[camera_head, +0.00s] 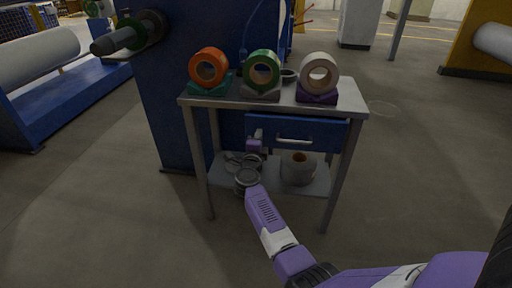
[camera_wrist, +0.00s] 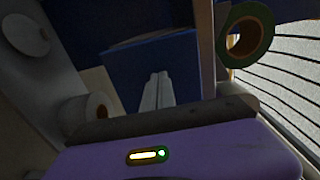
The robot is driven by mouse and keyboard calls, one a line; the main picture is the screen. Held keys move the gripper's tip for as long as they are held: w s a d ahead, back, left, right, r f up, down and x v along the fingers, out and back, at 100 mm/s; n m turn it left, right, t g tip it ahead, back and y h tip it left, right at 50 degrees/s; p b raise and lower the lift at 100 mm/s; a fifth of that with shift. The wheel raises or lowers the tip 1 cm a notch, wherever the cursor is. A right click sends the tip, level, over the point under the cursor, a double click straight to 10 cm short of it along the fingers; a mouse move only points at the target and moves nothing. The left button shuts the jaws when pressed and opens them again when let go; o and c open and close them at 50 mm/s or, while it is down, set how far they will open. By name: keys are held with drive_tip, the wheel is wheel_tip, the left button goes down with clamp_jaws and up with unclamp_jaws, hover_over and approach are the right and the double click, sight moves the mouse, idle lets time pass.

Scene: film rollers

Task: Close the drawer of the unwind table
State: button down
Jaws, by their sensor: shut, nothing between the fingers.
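The unwind table (camera_head: 228,101) is a grey metal stand in the middle of the head view. Its blue drawer (camera_head: 325,133) has a silver bar handle (camera_head: 295,141) and sits under the top. How far the drawer stands out is hard to tell. My gripper (camera_head: 257,134) is at the left part of the drawer front, left of the handle. In the wrist view its two fingers (camera_wrist: 157,90) are together and empty, pointing at a blue panel (camera_wrist: 125,65) that seems to be the drawer front. Whether they touch it is unclear.
Orange (camera_head: 209,67), green (camera_head: 262,70) and white (camera_head: 319,73) rolls stand on holders on the tabletop. A blue machine (camera_head: 175,100) stands behind left. The floor at right is clear.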

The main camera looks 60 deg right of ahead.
drive_tip(key=x, duration=0.3)
drive_tip(key=shift+r, duration=0.1)
drive_tip(key=shift+d, duration=0.1)
drive_tip(key=shift+s, duration=0.1)
idle(0.3)
